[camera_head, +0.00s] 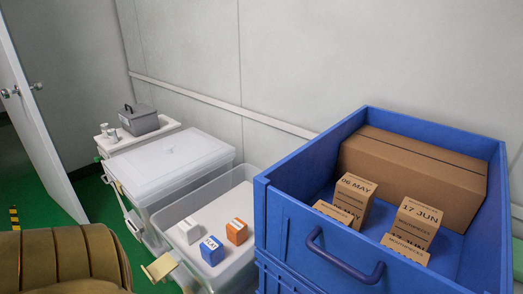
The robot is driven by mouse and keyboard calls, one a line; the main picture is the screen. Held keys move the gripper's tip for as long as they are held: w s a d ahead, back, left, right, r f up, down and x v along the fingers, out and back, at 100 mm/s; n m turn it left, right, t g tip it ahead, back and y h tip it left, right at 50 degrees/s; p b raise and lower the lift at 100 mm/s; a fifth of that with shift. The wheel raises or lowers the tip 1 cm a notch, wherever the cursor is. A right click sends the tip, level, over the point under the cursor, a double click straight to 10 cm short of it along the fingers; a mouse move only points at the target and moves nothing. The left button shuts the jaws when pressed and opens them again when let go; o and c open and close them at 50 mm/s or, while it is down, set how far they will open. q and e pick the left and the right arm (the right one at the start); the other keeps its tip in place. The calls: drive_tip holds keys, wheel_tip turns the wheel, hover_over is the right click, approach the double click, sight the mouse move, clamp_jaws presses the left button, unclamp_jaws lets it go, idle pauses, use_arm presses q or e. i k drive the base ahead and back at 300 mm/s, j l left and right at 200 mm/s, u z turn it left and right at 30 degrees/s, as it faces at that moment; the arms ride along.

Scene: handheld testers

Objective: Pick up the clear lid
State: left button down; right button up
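The clear lid (176,162) is a pale translucent panel with a raised rim. It lies flat on top of a clear tote (133,218), left of centre. In front of it to the right is an open clear tote (247,181) with no lid on it. That tote holds a white box (189,231), a blue box (212,250) and an orange box (237,232). Neither of my grippers is in view.
A blue crate (299,259) with several brown cartons stands close on the right, higher than the totes. A grey case (139,120) sits on a white cart behind the lid. A brown ribbed object (62,262) fills the lower left. A wall runs behind.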

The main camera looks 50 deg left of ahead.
sight(143, 171)
drive_tip(key=u, duration=2.2)
